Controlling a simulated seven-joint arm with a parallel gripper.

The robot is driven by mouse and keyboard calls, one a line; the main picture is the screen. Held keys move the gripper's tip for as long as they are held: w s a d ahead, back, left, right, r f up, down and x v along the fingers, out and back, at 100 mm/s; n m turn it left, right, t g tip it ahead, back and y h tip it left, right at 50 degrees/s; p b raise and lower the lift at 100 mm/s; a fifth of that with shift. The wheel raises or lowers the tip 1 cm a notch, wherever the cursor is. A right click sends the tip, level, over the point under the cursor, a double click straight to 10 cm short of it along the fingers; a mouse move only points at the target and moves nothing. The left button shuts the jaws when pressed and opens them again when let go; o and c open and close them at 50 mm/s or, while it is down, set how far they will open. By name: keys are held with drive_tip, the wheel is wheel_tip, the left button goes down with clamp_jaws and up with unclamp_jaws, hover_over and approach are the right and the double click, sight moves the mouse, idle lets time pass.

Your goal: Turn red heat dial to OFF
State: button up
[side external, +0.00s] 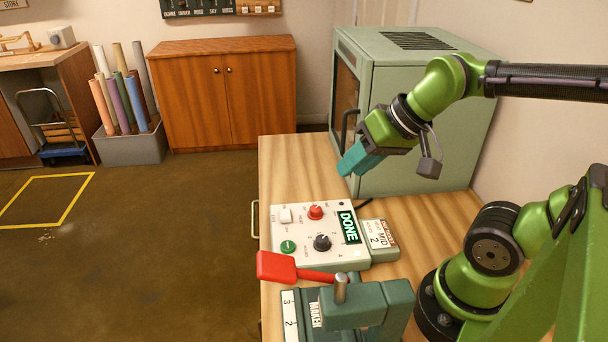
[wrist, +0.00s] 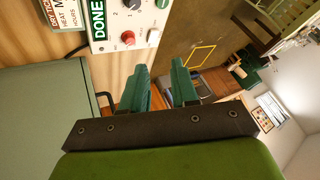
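The red heat dial (side external: 315,212) sits at the upper middle of a pale control panel (side external: 290,254) on the wooden table. It also shows in the wrist view (wrist: 128,38); its pointer direction is too small to read. My gripper (side external: 352,162) is above the table, beyond the panel and apart from the dial, in front of the green cabinet. In the wrist view its two teal fingers stand apart with nothing between them.
The panel also carries a black dial (side external: 322,242), a green button (side external: 288,247), a white switch (side external: 285,215) and a DONE display (side external: 348,227). A ticket (side external: 379,240) lies right of it. A red-handled lever (side external: 277,267) stands in front. The green cabinet (side external: 425,130) stands behind.

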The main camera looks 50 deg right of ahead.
drive_tip(key=o, duration=0.4)
drive_tip(key=w+d+f+m+g, duration=0.1)
drive_tip(key=w+d+f+g, duration=0.1)
drive_tip(key=w, duration=0.1)
drive_tip(key=shift+d+f+m+h, duration=0.25)
drive_tip(key=shift+d+m+h, duration=0.05)
drive_tip(key=shift+d+m, duration=0.1)
drive_tip(key=shift+o, duration=0.2)
drive_tip(key=m+g+y, duration=0.2)
drive_tip(key=m+g, duration=0.2)
drive_tip(key=m, duration=0.4)
approach(316, 208)
drive_tip(key=r, duration=0.1)
drive_tip(key=m+y, duration=0.2)
drive_tip(key=m, duration=0.2)
drive_tip(key=shift+g, duration=0.4)
drive_tip(key=f, duration=0.2)
drive_tip(key=a+f, duration=0.1)
drive_tip(key=f, duration=0.5)
drive_tip(key=shift+w+a, duration=0.3)
drive_tip(key=shift+w, duration=0.1)
drive_tip(key=shift+a+f, duration=0.2)
drive_tip(key=shift+f, duration=0.2)
drive_tip(key=shift+h, duration=0.3)
clamp_jaws()
